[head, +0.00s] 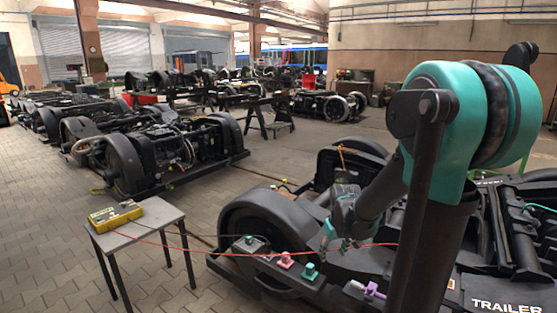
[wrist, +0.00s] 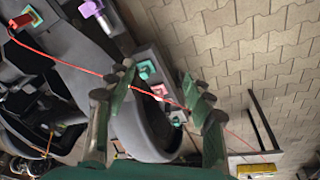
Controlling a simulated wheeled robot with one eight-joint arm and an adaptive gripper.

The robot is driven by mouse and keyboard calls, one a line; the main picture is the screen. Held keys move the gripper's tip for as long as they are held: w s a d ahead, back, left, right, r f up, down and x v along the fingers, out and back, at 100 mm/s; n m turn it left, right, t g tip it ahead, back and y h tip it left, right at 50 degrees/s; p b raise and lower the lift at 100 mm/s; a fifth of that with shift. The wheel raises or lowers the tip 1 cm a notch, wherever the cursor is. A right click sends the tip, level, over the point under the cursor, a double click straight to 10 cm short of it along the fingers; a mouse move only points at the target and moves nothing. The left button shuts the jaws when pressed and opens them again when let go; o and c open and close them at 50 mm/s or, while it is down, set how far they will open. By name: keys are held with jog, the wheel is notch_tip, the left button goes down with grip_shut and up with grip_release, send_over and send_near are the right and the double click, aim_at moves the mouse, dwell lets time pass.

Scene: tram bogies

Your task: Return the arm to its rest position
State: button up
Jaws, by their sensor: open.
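My arm (head: 435,130), teal and dark grey, rises on the right of the head view and bends down toward the near bogie. My gripper (head: 335,240) hangs low over the bogie's side frame, close to the coloured fittings. In the wrist view its green-padded fingers (wrist: 158,85) are spread apart, with nothing held between them. A red cable (wrist: 75,68) passes across the view in the gap between the fingers. Whether it touches a finger, I cannot tell.
Pink (head: 285,261), green (head: 310,270) and purple (head: 372,290) fittings sit on the near bogie (head: 265,220). A small table (head: 165,232) carries a yellow device (head: 117,215) with the red cable. Another bogie (head: 150,150) stands behind; paved floor lies between.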

jog(key=s+f+m+t, duration=0.1)
jog(key=s+f+m, duration=0.1)
jog(key=s, duration=1.3)
jog(key=shift+s+d+m, duration=0.35)
jog(key=shift+d+m, duration=0.1)
jog(key=shift+m, duration=0.35)
jog(key=shift+a, duration=0.1)
